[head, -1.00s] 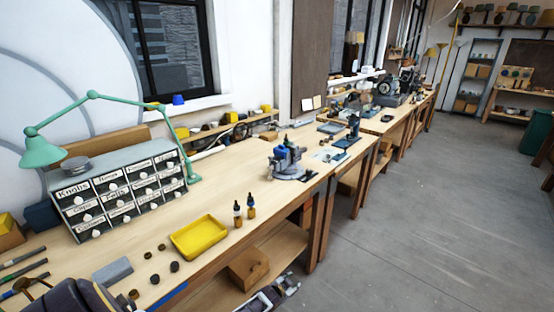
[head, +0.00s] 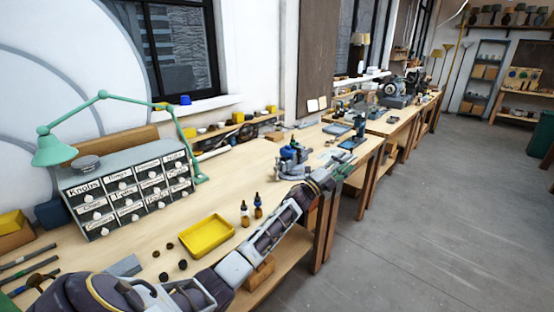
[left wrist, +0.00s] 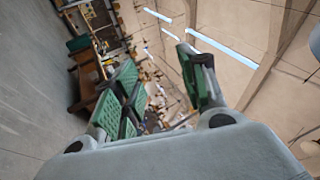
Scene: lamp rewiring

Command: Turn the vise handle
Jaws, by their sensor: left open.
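The vise (head: 291,158), blue and grey, stands on the workbench near its front edge in the head view. Its handle is too small to make out, and my left arm covers part of the vise's lower right side. My left gripper (head: 345,168) is just right of the vise, over the bench's front edge, and looks apart from the vise body. In the left wrist view its green-padded fingers (left wrist: 160,88) are spread with nothing between them. I cannot pick out the vise in that view. My right gripper is not in view.
On the bench (head: 150,238) are a yellow tray (head: 206,236), two small dropper bottles (head: 251,212), a labelled drawer cabinet (head: 130,190) and a green lamp (head: 55,150). Small dark knobs lie near the tray. The floor (head: 430,220) at right is clear.

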